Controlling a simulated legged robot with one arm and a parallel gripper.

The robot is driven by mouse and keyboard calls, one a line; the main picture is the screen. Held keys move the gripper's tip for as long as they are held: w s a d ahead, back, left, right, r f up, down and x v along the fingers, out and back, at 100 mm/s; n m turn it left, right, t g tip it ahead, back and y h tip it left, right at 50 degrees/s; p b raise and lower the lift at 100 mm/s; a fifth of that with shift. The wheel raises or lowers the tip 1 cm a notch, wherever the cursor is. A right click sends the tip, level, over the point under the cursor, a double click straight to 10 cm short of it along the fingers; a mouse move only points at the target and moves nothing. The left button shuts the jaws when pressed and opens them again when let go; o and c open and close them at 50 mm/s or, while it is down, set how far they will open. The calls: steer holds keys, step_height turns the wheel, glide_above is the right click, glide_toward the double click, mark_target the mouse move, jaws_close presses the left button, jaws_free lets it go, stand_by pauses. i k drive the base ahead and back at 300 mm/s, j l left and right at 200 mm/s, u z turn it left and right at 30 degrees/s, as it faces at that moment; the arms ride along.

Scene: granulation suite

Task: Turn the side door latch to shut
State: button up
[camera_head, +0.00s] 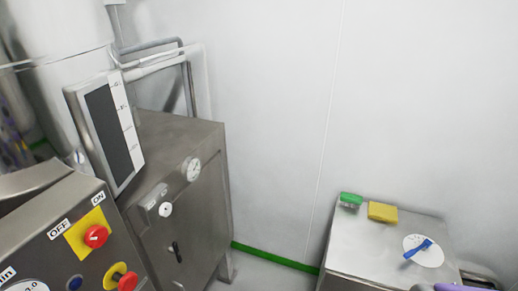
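A steel cabinet (207,215) stands left of centre, its front facing right of the control panel. A small black latch handle (177,250) sits low on that front and points roughly up and down. I cannot tell from here whether it is the side door latch or whether it is shut. A blue lever (418,249) lies slanted across a white round dial (427,256) on a low steel box (362,249) at the right. My gripper is not in view.
A control panel (60,235) with red knobs on yellow plates fills the lower left. A gauge (193,170) and white knob (165,209) sit above the black handle. Green (351,199) and yellow (382,211) blocks rest on the low box. Floor shows between cabinet and box.

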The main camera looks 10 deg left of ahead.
mark_target(175, 250)
steer(key=u, duration=1.6)
